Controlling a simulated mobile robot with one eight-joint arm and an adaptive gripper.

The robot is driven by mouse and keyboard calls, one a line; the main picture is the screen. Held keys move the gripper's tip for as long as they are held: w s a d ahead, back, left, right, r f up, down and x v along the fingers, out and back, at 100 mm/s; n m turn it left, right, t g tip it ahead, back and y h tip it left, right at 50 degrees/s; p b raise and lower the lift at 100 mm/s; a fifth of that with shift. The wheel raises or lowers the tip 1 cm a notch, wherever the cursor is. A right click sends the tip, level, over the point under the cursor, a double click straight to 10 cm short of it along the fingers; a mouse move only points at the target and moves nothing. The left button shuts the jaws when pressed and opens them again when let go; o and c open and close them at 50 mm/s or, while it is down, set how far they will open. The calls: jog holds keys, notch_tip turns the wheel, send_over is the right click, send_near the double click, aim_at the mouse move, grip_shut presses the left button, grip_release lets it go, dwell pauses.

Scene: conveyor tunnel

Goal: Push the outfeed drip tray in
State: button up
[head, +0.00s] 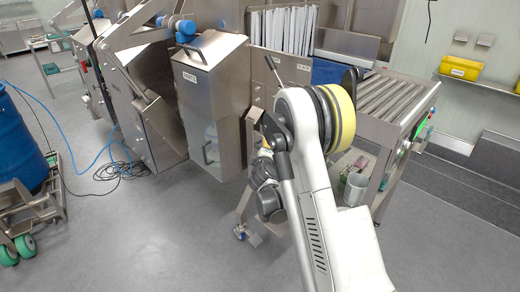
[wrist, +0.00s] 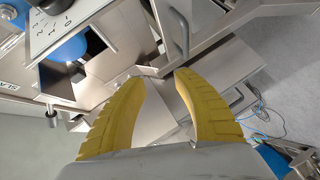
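My gripper (wrist: 161,76) shows in the wrist view as two yellow ribbed fingers. They curve toward each other, but their tips are apart with nothing held between them. Behind and between the fingers are flat stainless steel surfaces (wrist: 155,115) of the machine. I cannot tell for certain whether one of these is the outfeed drip tray, or how far out it stands. In the head view, my arm covers the area below the outfeed side of the machine, and my gripper is hidden there.
A steel box with handles (head: 210,85) stands left of my arm. A roller conveyor (head: 385,95) is on the right, with items on the shelf below. A blue barrel (head: 20,145) on a wheeled cart and loose cables (head: 115,170) are at left. The front floor is clear.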

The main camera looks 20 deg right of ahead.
notch_tip(320, 180, down, 8)
jog(key=w+d+n+t, duration=0.1)
jog(key=n, duration=0.2)
jog(key=b+x, duration=0.1)
jog(key=x, duration=0.9)
jog(key=shift+s+d+f, duration=0.1)
jog(key=shift+d+f, duration=0.05)
jog(key=shift+w+d, duration=0.15)
jog(key=shift+w, duration=0.25)
jog(key=shift+c, duration=0.4)
grip_shut()
